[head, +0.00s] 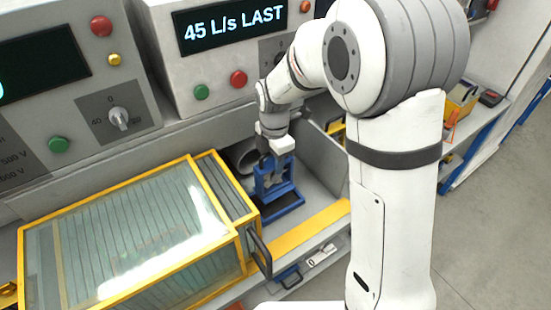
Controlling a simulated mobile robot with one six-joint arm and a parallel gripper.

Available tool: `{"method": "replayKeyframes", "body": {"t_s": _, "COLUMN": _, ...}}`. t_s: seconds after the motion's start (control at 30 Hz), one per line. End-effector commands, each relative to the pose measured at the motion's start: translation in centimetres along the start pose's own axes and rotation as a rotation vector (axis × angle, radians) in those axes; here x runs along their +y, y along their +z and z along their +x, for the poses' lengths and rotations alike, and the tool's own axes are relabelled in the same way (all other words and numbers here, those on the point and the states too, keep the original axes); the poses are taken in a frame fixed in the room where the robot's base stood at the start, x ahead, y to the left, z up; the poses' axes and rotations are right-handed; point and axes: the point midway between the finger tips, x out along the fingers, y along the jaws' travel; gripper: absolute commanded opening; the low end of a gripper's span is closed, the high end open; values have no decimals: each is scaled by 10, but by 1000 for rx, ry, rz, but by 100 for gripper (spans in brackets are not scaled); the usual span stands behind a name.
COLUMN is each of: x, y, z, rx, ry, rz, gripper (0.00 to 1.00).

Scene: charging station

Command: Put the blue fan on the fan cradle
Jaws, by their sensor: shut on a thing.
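My gripper (275,158) points down into the bay below the "45 L/s LAST" display and is shut on a blue framed thing, which looks like the blue fan (262,188). The fan is upright. A flat blue base (285,208) lies just below and in front of it on the bay floor and may be part of the fan cradle. I cannot tell whether the fan touches this base. The gripper hides the fan's top.
A grey round duct opening (241,158) is behind and left of the fan. A yellow-framed glass cover (130,235) with a black handle (260,252) is at left. A grey panel (318,160) bounds the bay at right. A yellow strip (305,228) runs along the front.

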Motion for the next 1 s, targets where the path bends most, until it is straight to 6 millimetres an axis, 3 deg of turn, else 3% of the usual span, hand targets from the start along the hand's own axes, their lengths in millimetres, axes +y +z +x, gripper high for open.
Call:
{"method": "replayKeyframes", "body": {"t_s": 0.6, "x": 0, "y": 0, "z": 50, "rx": 0, "ry": 1, "rz": 1, "gripper": 0}}
{"method": "replayKeyframes", "body": {"t_s": 1.0, "x": 0, "y": 1, "z": 56, "rx": 0, "ry": 1, "rz": 2, "gripper": 0}}
